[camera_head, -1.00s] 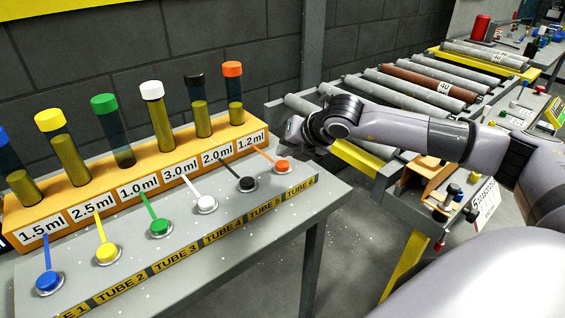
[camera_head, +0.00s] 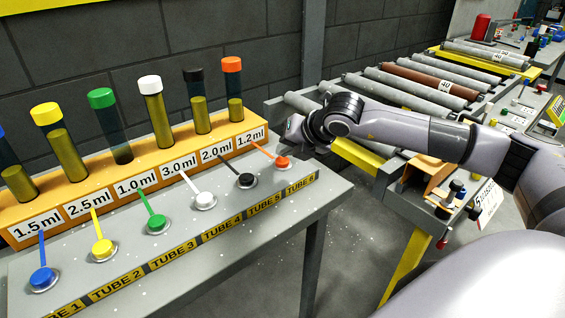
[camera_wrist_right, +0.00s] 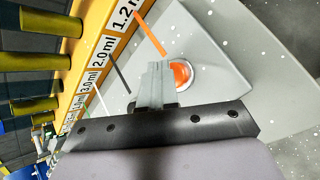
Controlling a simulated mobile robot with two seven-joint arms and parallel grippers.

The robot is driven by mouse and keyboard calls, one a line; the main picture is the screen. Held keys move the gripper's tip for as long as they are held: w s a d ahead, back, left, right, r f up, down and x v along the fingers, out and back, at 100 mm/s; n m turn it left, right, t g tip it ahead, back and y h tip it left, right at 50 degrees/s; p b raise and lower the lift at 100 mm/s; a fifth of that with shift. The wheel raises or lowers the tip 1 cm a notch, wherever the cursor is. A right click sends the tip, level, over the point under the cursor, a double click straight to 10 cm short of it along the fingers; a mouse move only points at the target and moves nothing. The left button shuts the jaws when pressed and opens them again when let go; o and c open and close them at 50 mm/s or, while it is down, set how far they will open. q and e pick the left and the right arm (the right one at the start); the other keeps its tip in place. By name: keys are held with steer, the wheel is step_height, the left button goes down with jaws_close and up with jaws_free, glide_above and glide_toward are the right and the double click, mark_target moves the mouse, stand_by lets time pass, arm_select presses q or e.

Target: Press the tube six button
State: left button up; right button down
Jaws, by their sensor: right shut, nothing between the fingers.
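The tube six button (camera_head: 282,162) is orange and sits in a pale ring at the right end of the grey bench, above the "TUBE 6" label (camera_head: 301,184). An orange strip runs from it to the 1.2 ml tube (camera_head: 234,90), which has an orange cap. My right gripper (camera_head: 293,132) is shut and empty, just behind and above the button in the head view. In the right wrist view the shut fingers (camera_wrist_right: 155,68) lie beside the orange button (camera_wrist_right: 182,74) and overlap its left edge; I cannot tell whether they touch it. My left gripper is not in view.
Other buttons stand in a row to the left: black (camera_head: 245,180), white (camera_head: 204,200), green (camera_head: 156,223), yellow (camera_head: 102,248) and blue (camera_head: 42,277). The orange tube rack (camera_head: 110,182) runs behind them. A roller conveyor (camera_head: 400,90) is at the right.

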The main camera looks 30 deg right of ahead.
mark_target(286, 161)
steer(key=shift+f+b, duration=0.6)
steer(key=shift+b, duration=0.15)
stand_by(0.9)
steer(key=shift+r, duration=0.15)
steer(key=shift+r+p, duration=0.3)
steer(key=shift+r, duration=0.55)
steer(key=shift+r+p, duration=1.15)
steer(key=shift+r, duration=1.4)
